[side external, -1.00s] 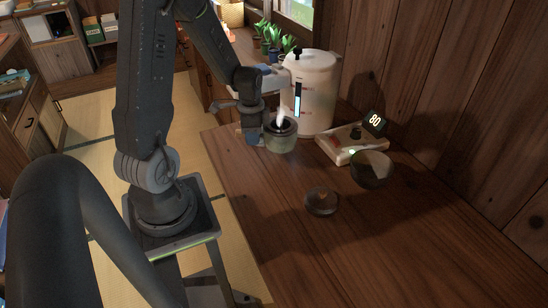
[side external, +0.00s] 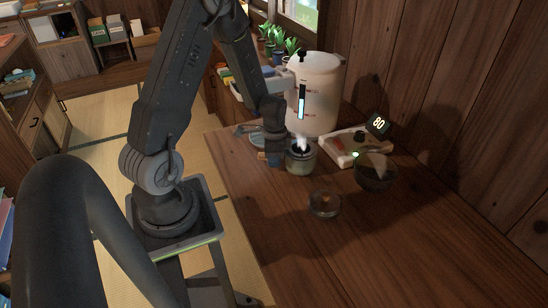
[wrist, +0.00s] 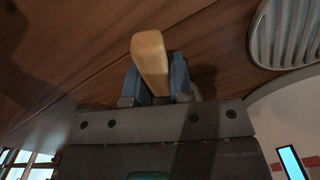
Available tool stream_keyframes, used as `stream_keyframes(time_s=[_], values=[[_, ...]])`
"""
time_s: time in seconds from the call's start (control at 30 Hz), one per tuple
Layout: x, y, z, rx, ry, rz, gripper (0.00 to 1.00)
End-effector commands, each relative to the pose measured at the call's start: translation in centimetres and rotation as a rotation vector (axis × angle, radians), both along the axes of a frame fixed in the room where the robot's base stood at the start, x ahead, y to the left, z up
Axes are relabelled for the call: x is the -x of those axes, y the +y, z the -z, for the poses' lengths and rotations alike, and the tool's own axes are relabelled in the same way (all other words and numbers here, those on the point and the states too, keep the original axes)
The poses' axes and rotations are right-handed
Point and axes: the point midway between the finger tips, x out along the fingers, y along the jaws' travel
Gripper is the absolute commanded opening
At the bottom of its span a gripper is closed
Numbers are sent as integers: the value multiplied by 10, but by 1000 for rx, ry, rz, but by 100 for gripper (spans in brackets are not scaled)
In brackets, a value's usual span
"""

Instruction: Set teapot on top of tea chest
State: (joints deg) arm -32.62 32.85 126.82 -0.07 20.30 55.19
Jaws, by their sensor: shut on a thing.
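The teapot (side external: 300,162) is a small greenish glass pot with a dark top and pale steam rising from it. It is upright in the side external view, in front of the white tank. I cannot tell whether its base touches the wooden counter. My gripper (side external: 275,156) is at the pot's left side. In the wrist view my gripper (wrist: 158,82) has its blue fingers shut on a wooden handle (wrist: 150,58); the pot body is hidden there. I cannot make out a tea chest for sure.
A white tank (side external: 315,95) stands behind the pot. A cream device (side external: 345,148) with a display reading 80 lies to its right. A dark bowl (side external: 375,172) and a small glass dish (side external: 324,205) stand nearer. The front counter (side external: 400,250) is clear. Potted plants (side external: 278,45) stand behind.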

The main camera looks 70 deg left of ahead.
Motion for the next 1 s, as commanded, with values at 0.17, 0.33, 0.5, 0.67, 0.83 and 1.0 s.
stream_keyframes(time_s=[0.17, 0.33, 0.5, 0.67, 0.83, 1.0], values=[[-1, 0, 3, -1, -2, 0, 0], [0, 0, 3, 0, 0, 0, 37], [0, 0, 3, 0, 0, 0, 47], [0, 0, 2, 0, 0, 0, 47], [-1, 0, -10, -2, -3, 0, 47], [-1, 1, -41, -3, -6, 0, 47]])
